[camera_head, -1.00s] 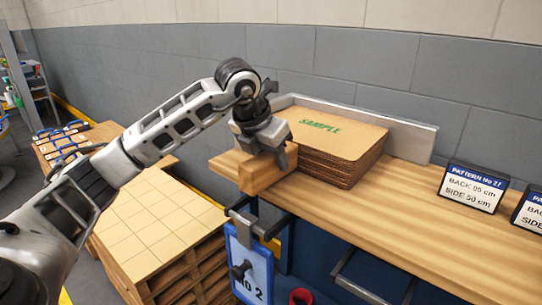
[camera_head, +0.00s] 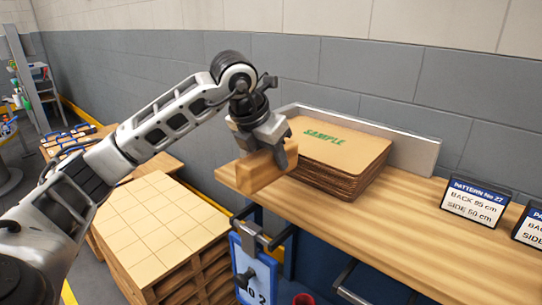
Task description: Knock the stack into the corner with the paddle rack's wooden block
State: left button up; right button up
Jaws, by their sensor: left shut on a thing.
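The stack of brown cardboard blanks (camera_head: 343,152), its top marked SAMPLE in green, lies on the wooden bench top (camera_head: 420,235) at its left end. A grey metal fence (camera_head: 408,152) stands behind and to the right of it. My left gripper (camera_head: 277,158) is shut on the wooden block (camera_head: 260,174) and holds it at the left side of the stack. I cannot tell whether the block touches the stack. My right gripper is not in view.
Two pattern signs (camera_head: 474,201) stand on the bench at the right. A pallet stack topped with pale squares (camera_head: 150,225) stands at the lower left. A blue numbered panel (camera_head: 252,272) hangs below the bench.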

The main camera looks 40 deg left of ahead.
pick_arm(q)
jog(key=shift+r+p, duration=1.7)
jog(key=shift+r, duration=0.75)
